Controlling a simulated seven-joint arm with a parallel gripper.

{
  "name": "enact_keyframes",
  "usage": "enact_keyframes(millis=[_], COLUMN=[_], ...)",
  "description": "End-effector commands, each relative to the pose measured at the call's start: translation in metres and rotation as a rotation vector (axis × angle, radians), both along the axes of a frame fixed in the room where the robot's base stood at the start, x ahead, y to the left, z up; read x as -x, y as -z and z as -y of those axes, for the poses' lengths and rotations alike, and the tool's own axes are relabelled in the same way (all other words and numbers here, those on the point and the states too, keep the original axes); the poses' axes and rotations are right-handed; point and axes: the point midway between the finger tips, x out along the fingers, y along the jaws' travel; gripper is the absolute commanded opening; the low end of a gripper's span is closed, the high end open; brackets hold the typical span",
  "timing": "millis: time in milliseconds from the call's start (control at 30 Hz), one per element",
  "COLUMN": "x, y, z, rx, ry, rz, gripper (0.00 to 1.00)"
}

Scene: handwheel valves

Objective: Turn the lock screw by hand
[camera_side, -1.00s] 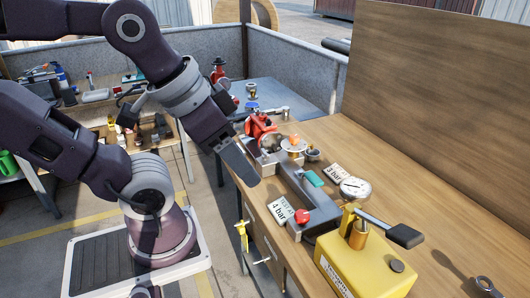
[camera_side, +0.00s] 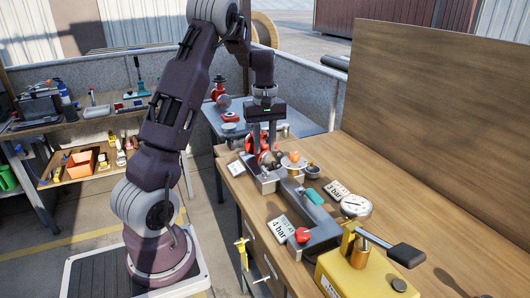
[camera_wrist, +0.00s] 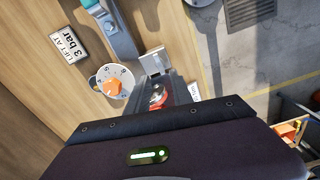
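My gripper (camera_side: 262,147) points straight down over the far left end of the grey fixture on the bench. Its two dark fingers look apart, on either side of a red part (camera_side: 264,159) of the fixture; I cannot tell whether they touch it. In the wrist view the red part (camera_wrist: 157,97) with bright metal shows just beyond the dark gripper body, which hides the fingertips. I cannot make out for certain which part is the lock screw. A round numbered dial with an orange knob (camera_side: 295,157) stands beside the gripper; the dial also shows in the wrist view (camera_wrist: 112,83).
The grey fixture (camera_side: 318,222) runs toward the front, with a teal lever (camera_side: 314,196) and red knob (camera_side: 302,235). A gauge (camera_side: 355,205), yellow pump (camera_side: 358,272) with black handle (camera_side: 405,252), and "4 bar" and "3 bar" cards lie around it.

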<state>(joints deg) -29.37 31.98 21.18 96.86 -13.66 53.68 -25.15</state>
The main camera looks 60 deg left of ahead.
Motion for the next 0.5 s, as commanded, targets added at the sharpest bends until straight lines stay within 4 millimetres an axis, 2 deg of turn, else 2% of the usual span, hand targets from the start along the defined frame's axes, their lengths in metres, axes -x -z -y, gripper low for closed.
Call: enact_keyframes(millis=[500], x=[0.001], y=[0.062], z=[0.002], rx=[0.003], ry=[0.004], rz=[-0.001], gripper=[0.27])
